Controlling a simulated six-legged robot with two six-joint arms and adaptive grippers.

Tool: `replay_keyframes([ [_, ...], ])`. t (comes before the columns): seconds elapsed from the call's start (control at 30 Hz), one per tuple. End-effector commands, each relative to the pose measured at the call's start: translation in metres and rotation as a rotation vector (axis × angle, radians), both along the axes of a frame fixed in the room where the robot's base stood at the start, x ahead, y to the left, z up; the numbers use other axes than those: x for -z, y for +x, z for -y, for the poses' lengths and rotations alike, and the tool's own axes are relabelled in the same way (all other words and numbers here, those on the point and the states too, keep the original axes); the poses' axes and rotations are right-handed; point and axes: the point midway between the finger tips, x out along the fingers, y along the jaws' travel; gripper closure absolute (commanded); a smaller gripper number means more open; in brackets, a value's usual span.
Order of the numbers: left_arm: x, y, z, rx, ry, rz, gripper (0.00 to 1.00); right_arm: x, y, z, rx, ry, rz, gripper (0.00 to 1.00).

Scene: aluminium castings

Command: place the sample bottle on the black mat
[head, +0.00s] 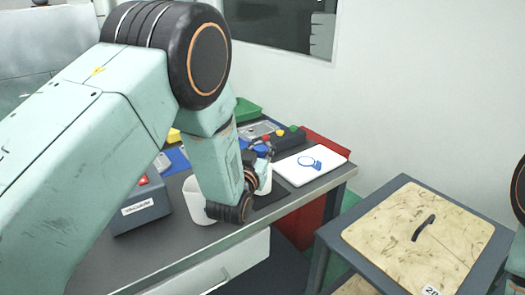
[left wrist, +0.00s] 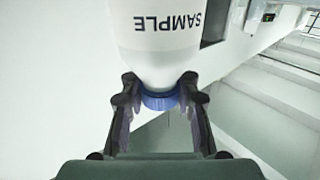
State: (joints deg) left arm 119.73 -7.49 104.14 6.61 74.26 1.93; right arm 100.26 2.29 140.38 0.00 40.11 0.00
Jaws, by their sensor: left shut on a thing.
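The sample bottle (left wrist: 156,35) is white with a blue cap (left wrist: 160,101) and dark "SAMPLE" lettering, upside down in the left wrist view. My left gripper (left wrist: 160,112) is shut on it at the cap, one finger on each side. In the head view the white bottle body (head: 265,186) shows below my left gripper (head: 262,153), partly hidden by my wrist. The black mat (head: 272,199) lies on the bench under and beside the bottle, largely covered by my arm. I cannot tell whether the bottle's base touches it. My right gripper is out of view.
A white open container (head: 195,207) stands close left of my wrist, and a grey labelled box (head: 140,208) beyond it. A white board with a blue ring (head: 309,163) lies right of the mat. A button box (head: 284,139) sits behind. A wooden-topped cart (head: 420,235) stands at right.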

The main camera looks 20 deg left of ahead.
Motion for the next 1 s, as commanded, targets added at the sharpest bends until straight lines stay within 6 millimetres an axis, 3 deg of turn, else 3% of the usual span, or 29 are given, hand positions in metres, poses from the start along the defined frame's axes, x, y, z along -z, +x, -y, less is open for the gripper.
replay_keyframes([
  [0.37, 0.0035, 0.0026, 0.0000, 0.000, 0.000, 0.005, 1.00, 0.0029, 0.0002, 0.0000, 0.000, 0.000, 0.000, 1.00],
  [0.4, 0.0049, 0.0023, 0.0000, 0.000, 0.000, 0.003, 0.75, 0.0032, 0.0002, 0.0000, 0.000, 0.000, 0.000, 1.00],
  [0.7, 0.0041, 0.0021, 0.0000, 0.000, 0.000, 0.002, 0.49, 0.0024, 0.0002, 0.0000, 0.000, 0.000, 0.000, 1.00],
  [1.0, 0.0038, 0.0021, 0.0001, 0.000, 0.000, 0.002, 0.46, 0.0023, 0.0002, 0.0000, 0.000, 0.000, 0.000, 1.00],
])
